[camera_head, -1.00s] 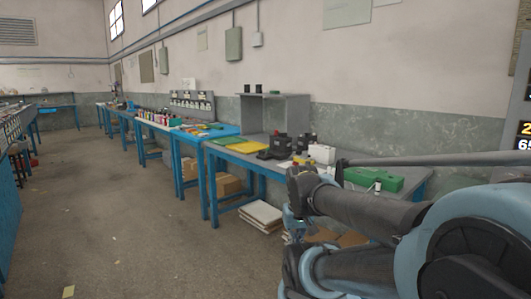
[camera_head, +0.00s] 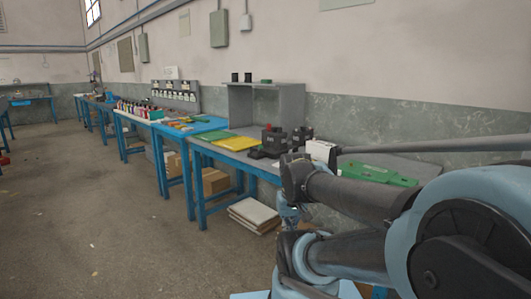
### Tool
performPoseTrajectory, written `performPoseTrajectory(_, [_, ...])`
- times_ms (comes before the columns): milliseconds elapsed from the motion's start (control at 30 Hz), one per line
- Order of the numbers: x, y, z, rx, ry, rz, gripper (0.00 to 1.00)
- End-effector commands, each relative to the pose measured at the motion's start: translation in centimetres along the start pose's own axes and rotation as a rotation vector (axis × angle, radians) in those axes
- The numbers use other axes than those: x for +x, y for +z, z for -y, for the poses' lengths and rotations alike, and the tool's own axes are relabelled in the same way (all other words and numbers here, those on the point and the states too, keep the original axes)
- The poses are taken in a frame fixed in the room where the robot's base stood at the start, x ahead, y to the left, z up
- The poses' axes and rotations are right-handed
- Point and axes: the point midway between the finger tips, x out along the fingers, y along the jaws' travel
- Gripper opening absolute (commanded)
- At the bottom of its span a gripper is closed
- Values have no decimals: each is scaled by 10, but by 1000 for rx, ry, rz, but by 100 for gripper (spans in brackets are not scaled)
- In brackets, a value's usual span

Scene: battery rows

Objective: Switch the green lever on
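I cannot make out a green lever in the head view. A green case (camera_head: 378,173) lies on the near workbench, partly behind my arm. A small green item (camera_head: 266,81) sits on top of the grey shelf unit, too small to identify. My arm fills the lower right and crosses in front of the workbench's near end. Its links and joints show, but I cannot make out the gripper fingers.
The blue-legged workbench (camera_head: 226,156) runs along the right wall, bearing a grey shelf unit (camera_head: 292,107), black devices (camera_head: 274,141) and a yellow board (camera_head: 236,143). Boxes (camera_head: 215,181) and white panels (camera_head: 252,215) lie below. The floor (camera_head: 95,215) at left is mostly clear.

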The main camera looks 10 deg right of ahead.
Motion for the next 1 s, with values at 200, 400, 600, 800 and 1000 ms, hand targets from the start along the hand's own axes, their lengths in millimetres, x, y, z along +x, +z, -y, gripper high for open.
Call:
performPoseTrajectory(200, [-15, -13, 3, 123, -36, -32, 0])
performPoseTrajectory(400, [-35, -71, 15, 476, -146, -70, 0])
performPoseTrajectory(600, [-53, -141, 20, 874, -284, -83, 0])
performPoseTrajectory(800, [-67, -214, 16, 1272, -435, -63, 0])
performPoseTrajectory(1000, [-75, -288, 1, 1664, -600, -3, 0])
